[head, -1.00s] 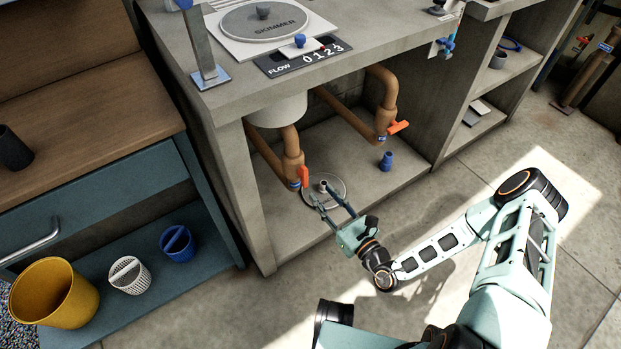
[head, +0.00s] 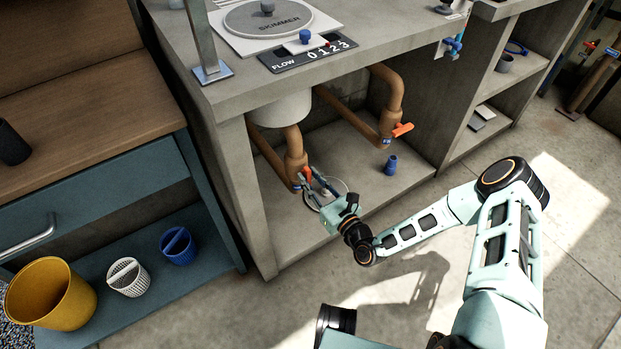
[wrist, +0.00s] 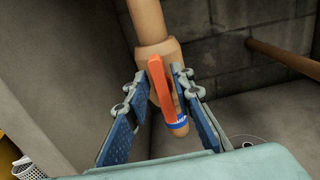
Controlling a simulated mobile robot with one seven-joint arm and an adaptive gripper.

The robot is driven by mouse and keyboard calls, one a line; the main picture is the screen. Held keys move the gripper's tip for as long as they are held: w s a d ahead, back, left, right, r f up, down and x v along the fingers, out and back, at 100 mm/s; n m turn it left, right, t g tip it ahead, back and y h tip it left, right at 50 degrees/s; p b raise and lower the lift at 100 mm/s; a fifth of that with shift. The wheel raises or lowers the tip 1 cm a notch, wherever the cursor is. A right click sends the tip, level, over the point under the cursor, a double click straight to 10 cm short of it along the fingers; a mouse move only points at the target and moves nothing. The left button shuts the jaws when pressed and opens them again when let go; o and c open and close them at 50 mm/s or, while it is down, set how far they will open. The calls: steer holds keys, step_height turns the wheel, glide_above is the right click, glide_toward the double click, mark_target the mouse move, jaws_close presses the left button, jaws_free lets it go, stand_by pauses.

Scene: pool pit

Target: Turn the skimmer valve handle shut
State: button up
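The near orange valve handle (head: 307,174) sits on the left brown pipe (head: 294,146), under the counter below the skimmer lid (head: 268,17). In the wrist view the orange handle (wrist: 160,88) lies along the pipe, with a blue band (wrist: 177,122) at its lower end. My gripper (head: 312,182) is at this handle. In the wrist view its blue-padded fingers (wrist: 158,117) are apart, one on each side of the handle, with visible gaps to it. A second orange handle (head: 402,129) is on the right pipe and points sideways.
The cabinet side wall (head: 248,200) stands close left of my gripper. Yellow, white and blue baskets stand on the lower left shelf. The floor in front is clear.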

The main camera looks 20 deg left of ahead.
jaws_close()
steer(key=shift+d+m+p, duration=0.1)
steer(key=shift+m+p, duration=0.25)
steer(key=shift+m, duration=0.35)
steer(key=m, duration=0.5)
steer(key=f+m+p, duration=0.1)
steer(key=m, duration=0.5)
steer(key=w+m, duration=0.1)
steer(key=m, duration=0.4)
steer(key=shift+d+f+p, duration=0.35)
steer(key=shift+d+f, duration=0.05)
steer(key=shift+m, duration=0.4)
